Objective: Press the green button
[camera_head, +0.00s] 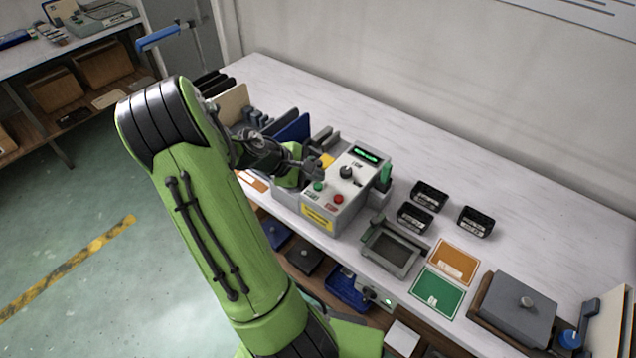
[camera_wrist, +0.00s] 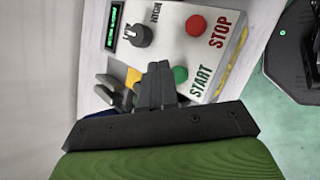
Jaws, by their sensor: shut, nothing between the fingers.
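The green button (camera_head: 319,186) sits on the sloped front panel of a grey control box (camera_head: 322,214) on the white bench. In the wrist view the green button (camera_wrist: 180,74) is beside the word START, just right of my fingertips. The red button (camera_head: 338,199) is to its right in the head view; in the wrist view it (camera_wrist: 196,26) is beside STOP. My gripper (camera_head: 312,164) is shut and empty, just above and behind the green button in the head view. In the wrist view my closed fingers (camera_wrist: 159,72) appear close to the button; contact cannot be told.
A black knob (camera_head: 346,172) and a lit green display (camera_head: 366,155) are on the box. Upright folders (camera_head: 290,130) stand to its left. A grey tray (camera_head: 390,250), several black bins (camera_head: 430,196) and orange and green cards (camera_head: 438,292) lie to its right. The back of the bench is clear.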

